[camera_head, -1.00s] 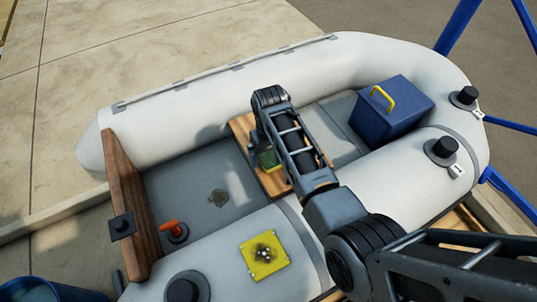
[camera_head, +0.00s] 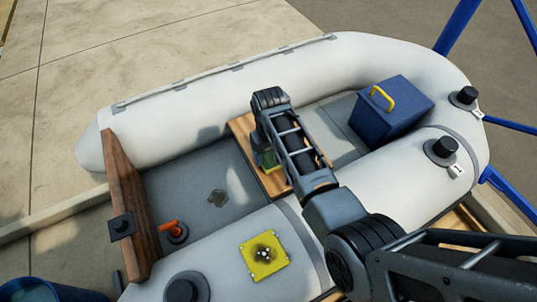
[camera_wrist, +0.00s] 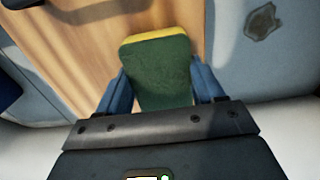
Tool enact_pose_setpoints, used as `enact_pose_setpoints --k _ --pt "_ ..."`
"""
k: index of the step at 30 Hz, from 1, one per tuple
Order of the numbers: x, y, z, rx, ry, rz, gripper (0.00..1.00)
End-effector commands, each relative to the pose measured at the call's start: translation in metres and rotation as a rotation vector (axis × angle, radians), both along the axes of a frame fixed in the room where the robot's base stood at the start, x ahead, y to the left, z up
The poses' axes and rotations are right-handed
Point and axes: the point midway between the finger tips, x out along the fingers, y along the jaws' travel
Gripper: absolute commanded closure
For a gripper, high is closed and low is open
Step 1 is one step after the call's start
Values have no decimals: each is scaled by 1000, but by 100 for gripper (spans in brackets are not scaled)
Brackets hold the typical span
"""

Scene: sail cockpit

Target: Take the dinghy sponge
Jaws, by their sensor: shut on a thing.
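The dinghy sponge (camera_wrist: 160,72) is green on top with a yellow layer at its far edge. It is over the wooden thwart (camera_wrist: 100,50) of the dinghy. In the wrist view my gripper (camera_wrist: 162,90) is shut on the sponge, with a blue finger on each side of it. In the head view the arm hides most of the sponge; a bit of its green and yellow (camera_head: 268,160) shows beside the arm. I cannot tell whether the sponge touches the thwart.
The white inflatable dinghy (camera_head: 230,72) surrounds the grey floor. A blue box (camera_head: 395,115) with a yellow handle sits to the right. A yellow square (camera_head: 264,256) is on the near tube. An orange-handled fitting (camera_head: 172,229) is by the wooden transom (camera_head: 130,210).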

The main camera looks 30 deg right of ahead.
Motion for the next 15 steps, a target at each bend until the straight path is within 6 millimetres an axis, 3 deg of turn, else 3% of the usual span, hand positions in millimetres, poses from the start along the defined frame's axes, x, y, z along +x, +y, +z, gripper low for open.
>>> enact_pose_setpoints --k 8,15 --pt "0 0 5 0 -1 0 60" --pt "1 0 38 -1 -4 0 60"
